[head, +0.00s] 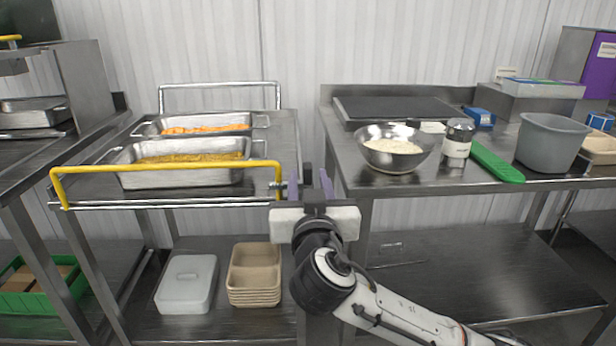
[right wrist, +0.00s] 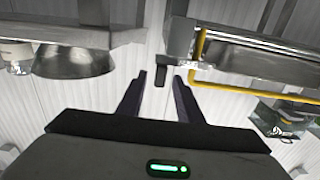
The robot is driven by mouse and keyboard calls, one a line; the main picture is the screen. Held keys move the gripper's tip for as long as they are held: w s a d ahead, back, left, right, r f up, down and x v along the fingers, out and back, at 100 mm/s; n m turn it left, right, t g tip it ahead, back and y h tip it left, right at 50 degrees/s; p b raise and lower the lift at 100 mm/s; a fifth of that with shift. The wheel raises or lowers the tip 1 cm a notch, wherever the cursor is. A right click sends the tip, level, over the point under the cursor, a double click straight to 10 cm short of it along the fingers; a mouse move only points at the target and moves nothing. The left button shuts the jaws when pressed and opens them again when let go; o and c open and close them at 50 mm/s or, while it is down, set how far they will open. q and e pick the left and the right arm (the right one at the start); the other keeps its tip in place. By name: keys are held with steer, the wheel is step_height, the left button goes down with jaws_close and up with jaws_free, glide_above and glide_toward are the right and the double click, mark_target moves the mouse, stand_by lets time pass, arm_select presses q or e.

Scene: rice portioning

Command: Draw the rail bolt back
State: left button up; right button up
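The yellow rail (head: 165,168) runs along the front of the steel cart's top. A small silver bolt (head: 279,185) sits at the rail's right end, mostly hidden near my gripper. My right gripper (head: 309,178) is just right of the bolt, at the gap between cart and counter, its fingers apart. In the right wrist view, my gripper (right wrist: 160,77) is open. A dark, knob-like piece (right wrist: 160,72) shows between its fingertips; I cannot tell whether either finger touches it. The yellow rail (right wrist: 198,65) lies right of the fingers there. My left gripper is not in view.
Two steel pans (head: 130,178) of food stand on the cart behind the rail. The right counter (head: 362,184) holds a rice bowl (head: 372,155), a shaker (head: 457,150), a green tool (head: 495,162) and a grey bin (head: 547,155). Stacked tan trays (head: 254,298) stand on the lower shelf.

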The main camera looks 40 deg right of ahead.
steer(key=shift+x, duration=1)
steer(key=shift+c, duration=0.5)
jaws_close()
